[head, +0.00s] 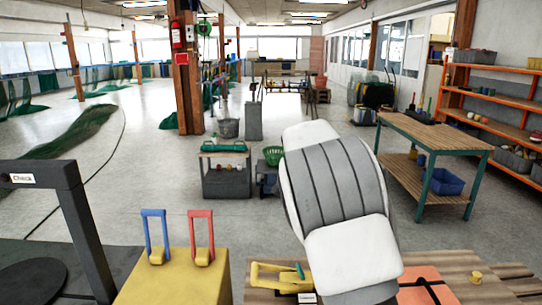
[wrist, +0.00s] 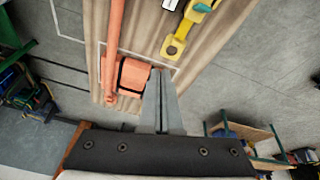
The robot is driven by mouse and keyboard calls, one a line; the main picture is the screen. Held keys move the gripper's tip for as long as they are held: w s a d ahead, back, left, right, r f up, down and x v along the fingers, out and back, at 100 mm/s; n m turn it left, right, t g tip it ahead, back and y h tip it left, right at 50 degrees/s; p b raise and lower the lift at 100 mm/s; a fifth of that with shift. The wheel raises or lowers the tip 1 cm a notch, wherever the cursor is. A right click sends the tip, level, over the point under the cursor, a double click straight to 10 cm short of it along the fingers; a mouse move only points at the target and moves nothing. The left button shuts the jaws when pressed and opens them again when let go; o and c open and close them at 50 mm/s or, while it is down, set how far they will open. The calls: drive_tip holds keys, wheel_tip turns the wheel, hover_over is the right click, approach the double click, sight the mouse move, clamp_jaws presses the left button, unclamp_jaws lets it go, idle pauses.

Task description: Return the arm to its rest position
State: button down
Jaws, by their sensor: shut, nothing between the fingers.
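My gripper (wrist: 160,74) shows in the wrist view with its two grey fingers together and nothing between them. Its fingertips appear beside an orange block-like object (wrist: 133,74) over a wooden bench top (wrist: 145,35); I cannot tell how high above it they are. In the head view my white and grey arm stands up in the middle and bends down over the bench (head: 450,262). The gripper itself is hidden there behind the arm.
A yellow tool with a green part (head: 280,279) lies on the bench, left of my arm. A yellow box (head: 170,280) with blue and red handles and a dark frame marked "Check" (head: 75,215) stand left. A workbench (head: 440,135) and orange shelves (head: 500,75) are right.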

drive_tip(key=s+d+r+n+t+y, duration=0.15)
drive_tip(key=s+r+n, duration=0.3)
drive_tip(key=s, duration=0.45)
drive_tip(key=s+d+r+n+t+y, duration=0.1)
drive_tip(key=s+r+n+y, duration=0.15)
drive_tip(key=s+r, duration=0.4)
drive_tip(key=s+a+f+n+t, duration=0.1)
drive_tip(key=s+n, duration=0.3)
drive_tip(key=s, duration=0.4)
drive_tip(key=s+f+n+t, duration=0.2)
drive_tip(key=s+f+n, duration=0.1)
drive_tip(key=s, duration=0.6)
drive_tip(key=shift+a+f+n+p, duration=0.2)
drive_tip(key=shift+a+n+p, duration=0.15)
drive_tip(key=shift+n+p, duration=0.1)
